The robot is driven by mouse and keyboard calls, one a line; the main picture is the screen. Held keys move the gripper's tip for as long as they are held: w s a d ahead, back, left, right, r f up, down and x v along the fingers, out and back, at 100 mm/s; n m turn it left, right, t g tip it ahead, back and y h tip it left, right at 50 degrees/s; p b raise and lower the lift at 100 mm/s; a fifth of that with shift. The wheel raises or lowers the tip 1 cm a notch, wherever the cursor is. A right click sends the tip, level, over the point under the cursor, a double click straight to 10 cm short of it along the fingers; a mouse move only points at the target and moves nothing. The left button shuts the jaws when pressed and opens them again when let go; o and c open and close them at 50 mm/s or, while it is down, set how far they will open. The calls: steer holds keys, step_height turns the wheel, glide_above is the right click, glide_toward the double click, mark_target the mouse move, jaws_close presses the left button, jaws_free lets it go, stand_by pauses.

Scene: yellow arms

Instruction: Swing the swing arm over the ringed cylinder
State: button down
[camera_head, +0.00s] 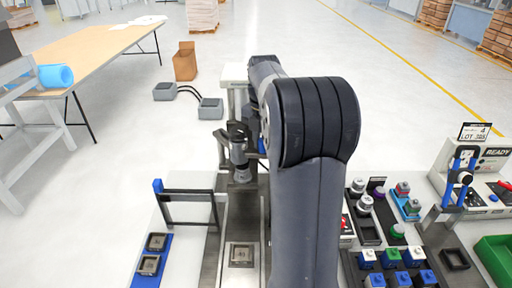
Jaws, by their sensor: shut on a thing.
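My gripper (242,176) is small and dark, left of my big grey arm, pointing down above the metal track; its fingertips are hard to make out. It is shut, seemingly on part of the swing arm, but my arm hides most of this place. A small blue patch (262,146) shows beside it at my arm's edge. I cannot tell which is the ringed cylinder.
A black rail with a blue end (187,193) stands left of the track. Two square blocks (149,265) lie on a blue strip, another (241,255) on the track. At right are a READY panel (492,157), a black-and-blue upright (462,178) and a green bin (495,256).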

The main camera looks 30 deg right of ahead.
steer(key=shift+w+d+n, duration=0.4)
steer(key=shift+d+n, duration=0.3)
steer(key=shift+d, duration=0.15)
steer(key=c, duration=1.2)
jaws_free()
steer(key=shift+o, duration=0.2)
step_height(320, 180, up, 11)
steer(key=shift+b, duration=0.3)
steer(key=shift+f, duration=0.1)
